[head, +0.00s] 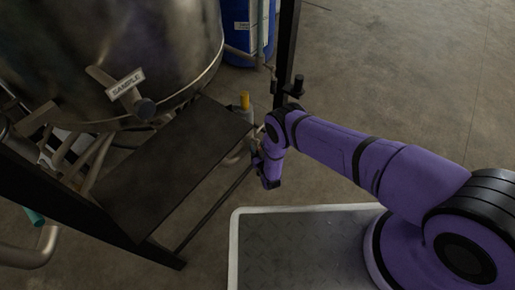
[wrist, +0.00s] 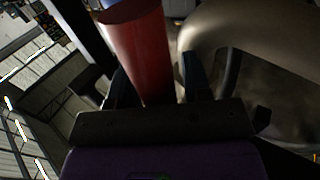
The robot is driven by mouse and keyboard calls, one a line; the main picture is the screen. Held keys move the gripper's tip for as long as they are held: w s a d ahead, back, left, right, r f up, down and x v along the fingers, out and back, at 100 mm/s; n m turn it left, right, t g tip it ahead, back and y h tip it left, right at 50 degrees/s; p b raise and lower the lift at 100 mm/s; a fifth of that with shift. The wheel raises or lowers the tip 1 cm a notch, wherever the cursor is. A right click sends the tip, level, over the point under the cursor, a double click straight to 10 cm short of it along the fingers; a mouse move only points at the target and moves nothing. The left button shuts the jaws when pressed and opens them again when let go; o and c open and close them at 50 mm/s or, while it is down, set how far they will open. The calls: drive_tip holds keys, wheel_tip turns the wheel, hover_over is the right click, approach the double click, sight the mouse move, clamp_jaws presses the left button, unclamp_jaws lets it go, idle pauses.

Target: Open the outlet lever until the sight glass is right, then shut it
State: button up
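My gripper (wrist: 155,75) shows in the wrist view with its two dark fingers apart. A red cylinder (wrist: 138,45) stands in the space between the fingers, running down behind the gripper body. A narrow gap shows between it and the right finger; I cannot tell whether the left finger touches it. In the head view my gripper end (head: 260,165) hangs beside the right edge of a dark shelf, and its fingers are too small to make out. A metal tank (head: 110,45) stands at the upper left. I cannot make out the outlet lever or the sight glass for certain.
The dark shelf (head: 175,165) sits in a black frame below the tank. A valve labelled SAMPLE (head: 127,85) sticks out from the tank. A yellow-topped item (head: 245,100) stands behind the shelf, near a blue drum (head: 242,30). Open floor (head: 400,70) lies at the right.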

clamp_jaws()
drive_tip(key=s+a+r+m+g+y, duration=0.3)
drive_tip(key=s+a+r+m+g, duration=0.1)
drive_tip(key=m+g, duration=0.6)
drive_tip(key=shift+s+a+r+m, duration=0.35)
drive_tip(key=shift+s+r+m, duration=0.25)
drive_tip(key=shift+s+r, duration=0.35)
drive_tip(key=shift+s, duration=0.1)
idle(0.4)
drive_tip(key=shift+o, duration=1.3)
unclamp_jaws()
